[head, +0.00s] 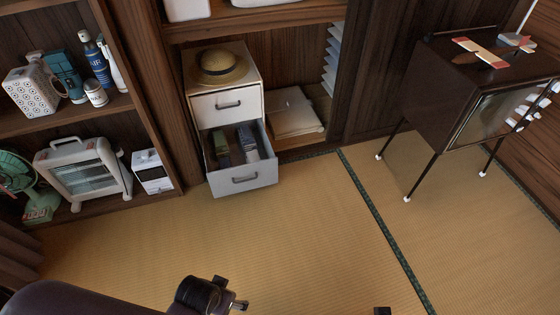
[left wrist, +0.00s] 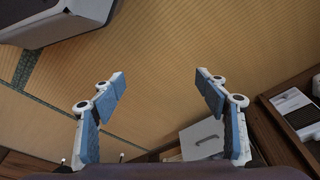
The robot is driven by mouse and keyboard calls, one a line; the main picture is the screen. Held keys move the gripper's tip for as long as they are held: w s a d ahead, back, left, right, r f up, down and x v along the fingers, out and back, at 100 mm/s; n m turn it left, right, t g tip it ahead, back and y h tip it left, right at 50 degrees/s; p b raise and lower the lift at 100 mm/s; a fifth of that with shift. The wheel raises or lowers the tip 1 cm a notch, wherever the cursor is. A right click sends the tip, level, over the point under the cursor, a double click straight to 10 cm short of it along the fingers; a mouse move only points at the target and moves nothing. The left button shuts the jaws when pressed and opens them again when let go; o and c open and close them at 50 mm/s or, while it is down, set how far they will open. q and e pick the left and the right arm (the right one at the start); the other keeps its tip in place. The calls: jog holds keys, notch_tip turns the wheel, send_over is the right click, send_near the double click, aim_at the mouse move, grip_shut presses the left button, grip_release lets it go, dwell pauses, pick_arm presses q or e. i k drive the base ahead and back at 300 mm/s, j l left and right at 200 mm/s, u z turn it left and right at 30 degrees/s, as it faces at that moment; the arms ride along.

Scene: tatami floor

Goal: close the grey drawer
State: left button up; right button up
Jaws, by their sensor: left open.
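The grey drawer (head: 241,176) is the lower drawer of a small white cabinet (head: 221,78). It is pulled well out, with a grey handle on its front and dark and greenish items inside. The drawer above it is shut. In the left wrist view the grey drawer (left wrist: 202,137) shows its front and handle beyond the fingers, lower right of centre. My left gripper (left wrist: 160,82) is open and empty, its blue-padded fingers wide apart and clear of the drawer. In the head view my left arm is at the bottom edge, well in front of the drawer. My right gripper is not seen.
A straw hat (head: 221,65) lies on the cabinet. Shelves at left hold a heater (head: 84,172), a green fan (head: 38,200) and bottles. A dark cabinet on thin legs (head: 463,92) stands at right. The tatami floor (head: 310,230) before the drawer is clear.

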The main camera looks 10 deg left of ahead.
aim_at(243, 177)
jog(key=u, duration=0.65)
